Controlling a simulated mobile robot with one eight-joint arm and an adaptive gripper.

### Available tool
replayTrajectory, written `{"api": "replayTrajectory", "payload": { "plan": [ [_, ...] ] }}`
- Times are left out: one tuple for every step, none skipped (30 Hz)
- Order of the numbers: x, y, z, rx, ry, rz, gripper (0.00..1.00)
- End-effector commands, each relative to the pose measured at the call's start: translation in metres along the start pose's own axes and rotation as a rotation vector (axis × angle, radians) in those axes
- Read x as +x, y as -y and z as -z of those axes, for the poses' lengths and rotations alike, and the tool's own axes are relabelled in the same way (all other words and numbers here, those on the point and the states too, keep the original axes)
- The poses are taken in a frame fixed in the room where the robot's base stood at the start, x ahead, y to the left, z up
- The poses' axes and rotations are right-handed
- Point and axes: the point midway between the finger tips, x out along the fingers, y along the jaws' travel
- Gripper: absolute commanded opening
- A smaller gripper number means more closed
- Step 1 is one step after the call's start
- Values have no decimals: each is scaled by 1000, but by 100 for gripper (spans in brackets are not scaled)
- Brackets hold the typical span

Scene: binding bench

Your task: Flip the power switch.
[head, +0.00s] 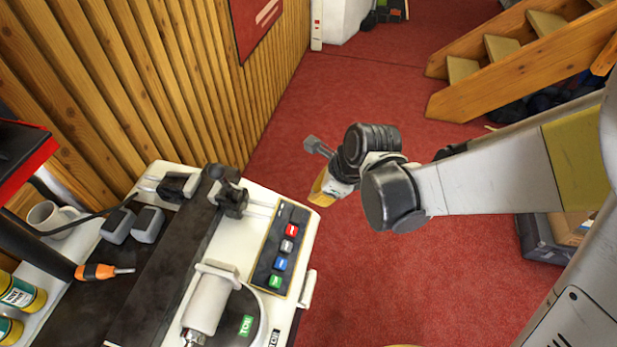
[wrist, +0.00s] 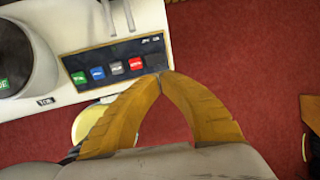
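A black control panel (head: 262,265) with a brass-coloured edge sits on the right side of the white machine. It carries green, blue, grey and red buttons (wrist: 136,64) in a row. Past the red button, a dark switch-like part (wrist: 153,61) shows at the panel's end; its position is too small to tell. My gripper (head: 322,192) is right of the panel's far end in the head view. In the wrist view my gripper's (wrist: 162,76) yellow fingers meet at their tips, empty. The tips appear just beside the panel's end corner; I cannot tell whether they touch.
The white machine (head: 262,207) has a dark bar and a roller (head: 207,303). An orange-handled screwdriver (head: 98,271), a mug (head: 50,217) and yellow cans (head: 20,293) are at the left. Red floor (head: 370,285) is open at the right; wooden stairs (head: 500,65) stand behind.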

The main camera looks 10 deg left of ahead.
Motion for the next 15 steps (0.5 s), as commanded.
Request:
{"api": "replayTrajectory", "payload": {
  "plan": [
    [5, 0, 0, -1, 0, 0, 0],
    [8, 0, 0, -1, 0, 0, 0],
    [13, 0, 0, -2, 0, 0, 0],
    [18, 0, 1, -2, 0, 0, 0],
    [23, 0, 1, -2, 0, 0, 0],
    [31, 0, 1, -2, 0, 0, 0],
    [38, 0, 1, -2, 0, 0, 0],
    [44, 0, 1, -1, 0, 1, 0],
    [54, 0, 2, -2, 0, 1, 0],
    [60, 0, 2, -2, 0, 1, 0],
    [67, 0, 1, -3, 0, 1, 0],
    [76, 0, 2, -3, 0, 1, 0],
    [83, 0, 2, -3, 0, 1, 0],
    [89, 0, 2, -2, 0, 1, 0],
    [97, 0, 2, -2, 0, 1, 0]
  ]
}}
